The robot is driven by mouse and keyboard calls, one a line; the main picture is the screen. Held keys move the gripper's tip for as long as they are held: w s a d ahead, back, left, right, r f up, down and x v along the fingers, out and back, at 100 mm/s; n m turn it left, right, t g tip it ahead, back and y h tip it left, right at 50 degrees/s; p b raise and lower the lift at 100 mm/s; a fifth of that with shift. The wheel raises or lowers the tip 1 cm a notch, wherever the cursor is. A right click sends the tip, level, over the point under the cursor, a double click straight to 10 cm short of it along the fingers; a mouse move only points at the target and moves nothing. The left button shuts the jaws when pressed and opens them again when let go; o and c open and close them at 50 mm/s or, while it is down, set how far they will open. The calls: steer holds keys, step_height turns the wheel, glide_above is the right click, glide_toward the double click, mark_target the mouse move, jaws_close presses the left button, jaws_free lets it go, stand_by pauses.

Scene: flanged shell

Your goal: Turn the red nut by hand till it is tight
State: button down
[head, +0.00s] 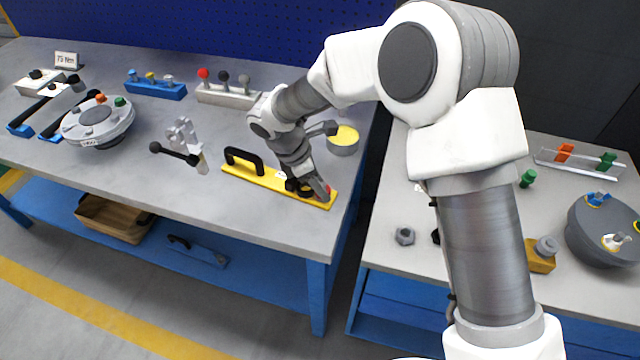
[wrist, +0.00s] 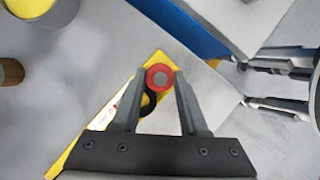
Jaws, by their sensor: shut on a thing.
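The red nut (wrist: 149,76) shows in the wrist view as a red ring around a grey centre, near the pointed end of a yellow plate. My gripper (wrist: 160,78) has a finger on each side of it and is shut on it. In the head view my gripper (head: 323,192) points down at the right end of the yellow plate (head: 262,178), which lies on the grey bench and carries a black handle (head: 243,158). Only a bit of red shows beside the fingers there. The nut's underside and thread are hidden.
A round tin with a yellow top (head: 343,138) stands behind my gripper. A grey clamp with a black lever (head: 182,150) stands to the left, with a flanged round shell (head: 98,122) beyond. The bench's front edge is close; a second bench (head: 420,270) lies right across a gap.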

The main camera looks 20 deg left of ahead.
steer(key=m+g+p, duration=0.1)
steer(key=m, duration=0.2)
steer(key=shift+w+m+h, duration=0.1)
steer(key=shift+m+h, duration=0.2)
steer(key=shift+h, duration=0.1)
steer(key=shift+c, duration=2.2)
jaws_free()
steer(key=p+v, duration=0.2)
steer(key=v, duration=1.5)
steer(key=shift+r, duration=0.3)
steer(key=shift+w, duration=0.15)
